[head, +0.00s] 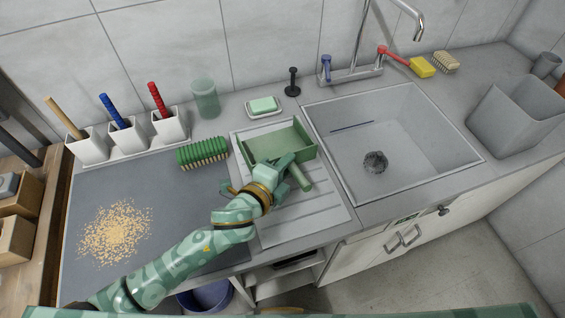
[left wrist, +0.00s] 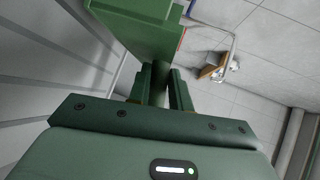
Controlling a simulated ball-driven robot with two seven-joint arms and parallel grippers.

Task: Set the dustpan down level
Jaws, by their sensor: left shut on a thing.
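The green dustpan (head: 269,144) is over the ridged drainboard (head: 318,213), left of the sink, with its open pan toward the wall and its handle (head: 300,178) toward the front. My left gripper (head: 285,168) is shut on the dustpan's handle. In the left wrist view the two fingers of my left gripper (left wrist: 161,88) close on the handle, and part of the dustpan (left wrist: 150,25) shows beyond. I cannot tell whether the pan touches the drainboard. My right gripper does not show.
A green brush (head: 203,153) lies left of the dustpan. Crumbs (head: 115,232) lie on the dark mat (head: 180,205). A soap dish (head: 263,107) and a green cup (head: 205,98) stand behind. The sink (head: 400,135) is open at right. The drainboard's front part is clear.

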